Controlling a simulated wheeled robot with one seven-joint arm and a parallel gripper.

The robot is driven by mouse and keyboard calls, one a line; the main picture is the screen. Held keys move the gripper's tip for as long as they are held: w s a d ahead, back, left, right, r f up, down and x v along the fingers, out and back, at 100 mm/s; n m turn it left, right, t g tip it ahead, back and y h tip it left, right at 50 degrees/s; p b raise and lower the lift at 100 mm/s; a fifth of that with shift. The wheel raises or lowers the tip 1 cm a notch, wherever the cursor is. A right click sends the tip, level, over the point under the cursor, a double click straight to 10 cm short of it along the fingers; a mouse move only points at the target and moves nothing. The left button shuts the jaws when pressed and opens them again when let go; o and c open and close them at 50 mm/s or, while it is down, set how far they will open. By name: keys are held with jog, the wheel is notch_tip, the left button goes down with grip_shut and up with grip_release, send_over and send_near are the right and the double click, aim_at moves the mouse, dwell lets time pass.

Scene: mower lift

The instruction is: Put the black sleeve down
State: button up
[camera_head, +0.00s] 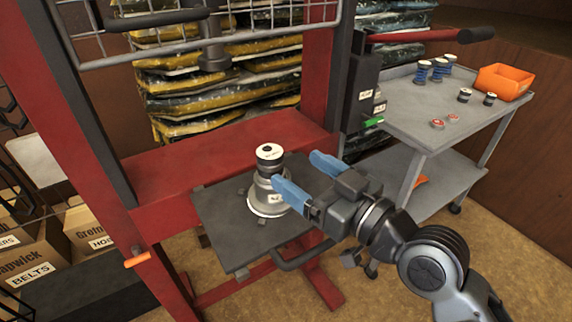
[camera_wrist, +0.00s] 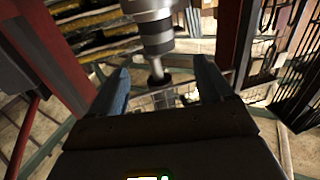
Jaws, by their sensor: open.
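The black sleeve (camera_head: 269,163) has a pale top face with a dark centre. It stands upright on top of a grey stepped housing (camera_head: 267,200). The housing stands on the dark plate (camera_head: 226,238) of the red press. My gripper (camera_head: 296,169) is open, with its blue fingers just to the right of the sleeve and nothing visibly held. In the head view a finger covers part of the housing. In the wrist view a grey, black-banded cylindrical part (camera_wrist: 158,40) shows beyond and between the open fingers; I cannot tell its exact contact with anything.
The red press frame (camera_head: 232,165) surrounds the plate, with a wire guard (camera_head: 205,40) above. A grey cart (camera_head: 408,112) at right carries blue springs (camera_head: 422,72), two small black parts (camera_head: 464,95), red discs (camera_head: 438,124) and an orange bin (camera_head: 502,82). Boxes stand at left.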

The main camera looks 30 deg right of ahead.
jog(key=shift+v, duration=0.85)
jog(key=shift+f, duration=0.1)
jog(key=s+d+f+m+g+h, duration=0.1)
jog(key=s+f+h, duration=0.1)
jog(key=s+f, duration=0.35)
jog(key=s+d+f+g+h, duration=0.1)
jog(key=s+f, duration=0.2)
jog(key=s, duration=0.6)
jog(key=s+a+m, duration=0.1)
jog(key=s+a, duration=0.3)
jog(key=s, duration=1.1)
jog(key=shift+r+g+h, duration=0.15)
jog(key=shift+g+h, duration=0.25)
